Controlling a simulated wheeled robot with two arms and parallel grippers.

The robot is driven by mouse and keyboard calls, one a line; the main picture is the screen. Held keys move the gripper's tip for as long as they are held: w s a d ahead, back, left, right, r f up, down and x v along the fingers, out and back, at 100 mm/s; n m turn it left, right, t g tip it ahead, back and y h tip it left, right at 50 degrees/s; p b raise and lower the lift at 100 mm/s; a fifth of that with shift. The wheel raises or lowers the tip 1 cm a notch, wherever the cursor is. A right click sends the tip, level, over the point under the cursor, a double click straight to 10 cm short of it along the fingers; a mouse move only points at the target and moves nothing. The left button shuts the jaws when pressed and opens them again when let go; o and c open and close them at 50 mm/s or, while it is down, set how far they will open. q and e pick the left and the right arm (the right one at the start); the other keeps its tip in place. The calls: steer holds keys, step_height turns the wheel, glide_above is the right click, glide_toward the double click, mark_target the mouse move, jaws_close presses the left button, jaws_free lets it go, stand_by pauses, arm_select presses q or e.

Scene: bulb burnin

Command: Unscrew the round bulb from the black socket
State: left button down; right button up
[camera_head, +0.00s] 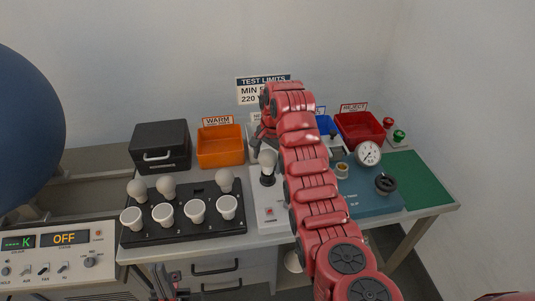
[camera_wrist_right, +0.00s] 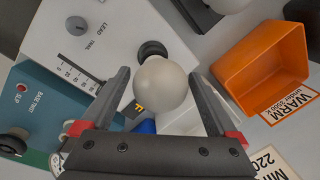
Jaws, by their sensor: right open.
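The round white bulb (camera_head: 268,159) stands upright in the black socket (camera_head: 267,181) on the light grey tester. In the right wrist view the bulb (camera_wrist_right: 162,85) lies between the two fingers of my right gripper (camera_wrist_right: 158,74), with the black socket (camera_wrist_right: 152,50) partly showing behind it. The right gripper is open, with a visible gap on each side of the bulb. In the head view this gripper (camera_head: 262,137) is just above the bulb, partly hidden by my red arm. My left gripper (camera_head: 169,287) is low at the bottom edge, away from the bulb; its opening is unclear.
A black tray (camera_head: 184,233) with several bulbs is left of the tester. An orange WARM bin (camera_head: 220,147), a black case (camera_head: 161,147) and a red REJECT bin (camera_head: 359,129) stand behind. A blue gauge unit (camera_head: 375,199) and green mat (camera_head: 420,178) are right.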

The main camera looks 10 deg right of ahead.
steer(key=shift+m, duration=1.9)
steer(key=m, duration=0.2)
steer(key=m+b, duration=0.1)
steer(key=shift+w+a+f+m+h, duration=0.1)
steer(key=shift+f+m+h, duration=0.15)
steer(key=shift+m+h, duration=0.15)
steer(key=m+b, duration=0.3)
steer(key=m, duration=0.1)
steer(key=shift+f+h, duration=0.25)
steer(key=shift+h, duration=0.05)
steer(key=shift+r+m+b, duration=0.2)
steer(key=shift+m+b, duration=0.35)
steer(key=shift+m, duration=0.15)
steer(key=shift+r+m, duration=0.2)
steer(key=shift+m, duration=0.4)
steer(key=shift+d, duration=0.2)
